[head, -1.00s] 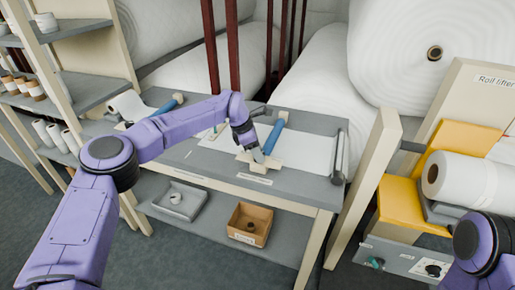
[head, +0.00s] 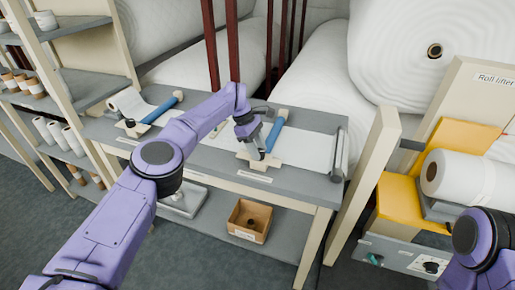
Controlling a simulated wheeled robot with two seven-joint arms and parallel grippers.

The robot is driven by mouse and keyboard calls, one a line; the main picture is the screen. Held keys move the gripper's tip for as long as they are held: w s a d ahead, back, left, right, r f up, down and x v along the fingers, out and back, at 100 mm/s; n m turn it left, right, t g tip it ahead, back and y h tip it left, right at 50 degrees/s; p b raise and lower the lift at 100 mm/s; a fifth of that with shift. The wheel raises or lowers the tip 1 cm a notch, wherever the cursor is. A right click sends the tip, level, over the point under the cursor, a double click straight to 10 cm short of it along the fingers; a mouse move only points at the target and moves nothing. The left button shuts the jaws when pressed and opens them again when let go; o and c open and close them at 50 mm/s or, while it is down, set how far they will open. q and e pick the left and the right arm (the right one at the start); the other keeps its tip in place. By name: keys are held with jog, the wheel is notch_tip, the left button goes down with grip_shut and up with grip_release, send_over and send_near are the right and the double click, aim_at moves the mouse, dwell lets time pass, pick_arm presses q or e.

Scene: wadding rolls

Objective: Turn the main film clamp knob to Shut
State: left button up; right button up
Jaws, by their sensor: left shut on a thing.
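The main film clamp is on the workbench, with a blue roller bar (head: 276,132) and a cream base (head: 272,161) over a white film sheet (head: 308,148). My left gripper (head: 259,154) points down at the near end of this clamp and is shut on its knob. The gripper hides the knob, so its setting cannot be told. A small label (head: 255,177) on the bench front below is too small to read. My right gripper is out of view; only part of that arm shows at lower right.
A second clamp with a blue bar (head: 160,111) and dark knob (head: 130,123) sits at the bench's left. A cardboard box (head: 249,222) and a grey tray (head: 184,203) stand on the lower shelf. A cream post (head: 368,180) and yellow roll lifter (head: 400,205) stand right.

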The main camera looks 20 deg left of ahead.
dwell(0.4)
pick_arm(q)
jog(key=o, duration=1.1)
jog(key=shift+c, duration=0.2)
